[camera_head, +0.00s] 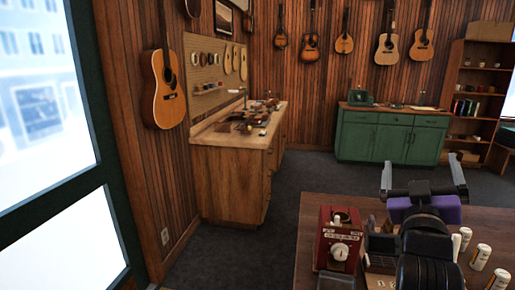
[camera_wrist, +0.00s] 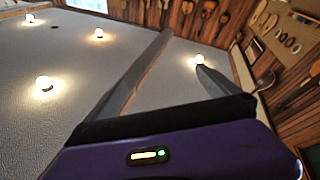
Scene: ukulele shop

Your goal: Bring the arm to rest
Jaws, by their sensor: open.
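My gripper (camera_head: 421,165) stands upright above the near wooden table in the head view, its two grey fingers pointing up and spread wide apart. Its purple body and my black arm are below the fingers. In the wrist view my gripper (camera_wrist: 184,54) also shows with its fingers apart and nothing between them. Behind them are the ceiling and upper walls. My arm hides part of the table.
A red device with a dial (camera_head: 340,252) stands on the near table (camera_head: 312,212), left of my arm. Several white cylinders (camera_head: 480,257) stand on the right. A wooden workbench (camera_head: 228,180) and green cabinet (camera_head: 385,137) stand farther back. Grey floor lies open between.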

